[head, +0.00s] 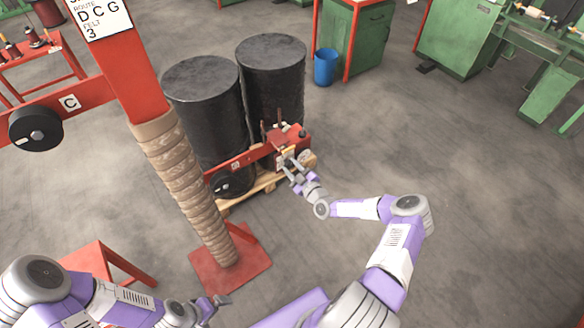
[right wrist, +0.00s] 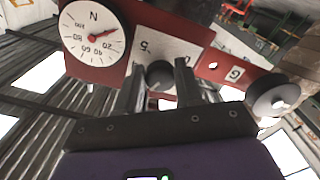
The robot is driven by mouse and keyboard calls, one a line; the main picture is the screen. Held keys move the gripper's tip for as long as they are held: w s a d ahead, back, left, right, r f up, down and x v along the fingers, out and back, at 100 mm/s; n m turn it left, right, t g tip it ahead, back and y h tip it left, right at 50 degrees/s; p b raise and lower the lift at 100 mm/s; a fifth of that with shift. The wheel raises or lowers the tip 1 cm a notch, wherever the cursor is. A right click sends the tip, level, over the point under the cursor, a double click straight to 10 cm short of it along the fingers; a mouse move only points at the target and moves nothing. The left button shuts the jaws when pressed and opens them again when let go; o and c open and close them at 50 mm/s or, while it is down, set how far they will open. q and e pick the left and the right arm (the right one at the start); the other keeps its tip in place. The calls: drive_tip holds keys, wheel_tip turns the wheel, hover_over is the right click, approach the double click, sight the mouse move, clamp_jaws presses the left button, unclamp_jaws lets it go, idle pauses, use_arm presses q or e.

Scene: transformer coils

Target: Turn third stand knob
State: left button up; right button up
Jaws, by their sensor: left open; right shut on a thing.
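A red stand (head: 250,263) carries a tall post wrapped in brown coils, with a sign reading "ROUTE DCG FELT 3" (head: 102,14) on top. My right gripper (head: 289,166) is at a red arm piece beside the black drums. A dial (right wrist: 90,32) marked N with a red pointer is left of the knob. My left gripper (head: 216,301) is open and empty near the stand's base.
Two black drums (head: 203,115) stand on a wooden pallet (head: 262,184). A round black wheel (head: 36,128) hangs on the red arm marked C. A blue bin (head: 326,67) and green cabinets (head: 354,40) are behind. The floor at right is clear.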

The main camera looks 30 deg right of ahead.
drive_tip(key=o, duration=1)
drive_tip(key=s+p, duration=0.1)
drive_tip(key=s, duration=0.6)
drive_tip(key=shift+s+d, duration=0.25)
drive_tip(key=shift+s, duration=0.05)
